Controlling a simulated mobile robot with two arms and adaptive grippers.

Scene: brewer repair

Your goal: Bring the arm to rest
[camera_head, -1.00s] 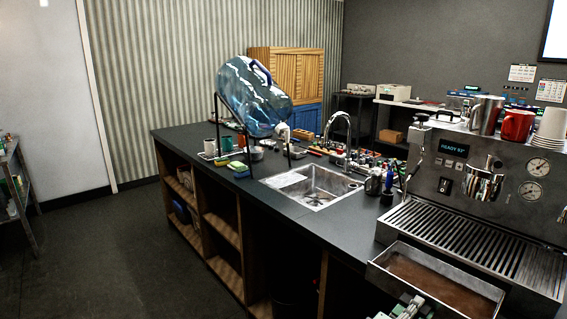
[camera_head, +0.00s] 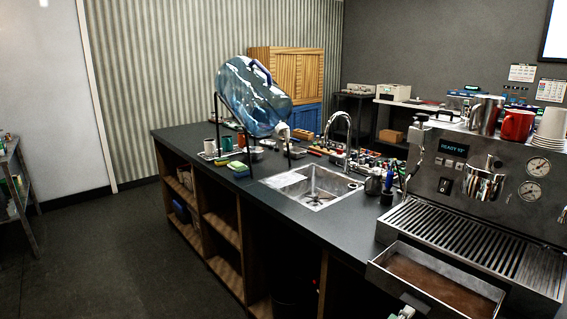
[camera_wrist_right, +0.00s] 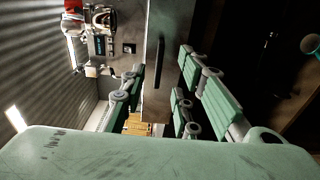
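In the head view only a small piece of my right gripper shows at the bottom edge, in front of the open drawer (camera_head: 378,270). The drawer holds brown grounds (camera_head: 430,277). My left gripper is in neither current view.
The espresso machine (camera_head: 440,206) stands above the drawer, with a steel pitcher and red mug (camera_head: 517,125) on top. The counter (camera_head: 283,215) holds a sink (camera_head: 318,190) and a tilted water bottle (camera_head: 250,97) on a stand. The floor (camera_head: 120,255) at left is clear.

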